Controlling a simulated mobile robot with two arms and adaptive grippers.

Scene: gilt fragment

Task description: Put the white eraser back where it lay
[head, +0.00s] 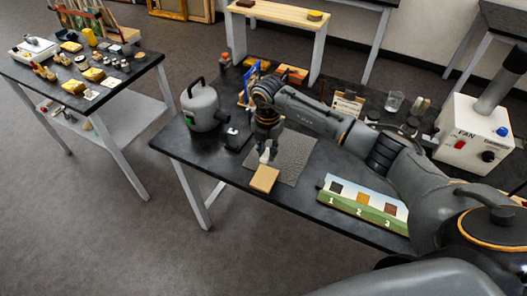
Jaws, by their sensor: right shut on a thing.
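My right gripper (267,152) reaches down over the dark table, above the front left part of a grey textured mat (297,158). It is shut on a small white thing, which I take to be the white eraser (264,156); the fingers hide much of it. A tan square block (264,179) lies just below and in front of the fingertips, at the mat's front edge. I cannot tell whether the eraser touches anything below it. My left gripper is not in view.
A grey kettle-like vessel (202,108) and a small black-and-white item (234,138) stand left of the mat. A numbered colour board (361,205) lies to the right. A white fan box (472,137) and a glass (394,102) stand further right. The table's front edge is near.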

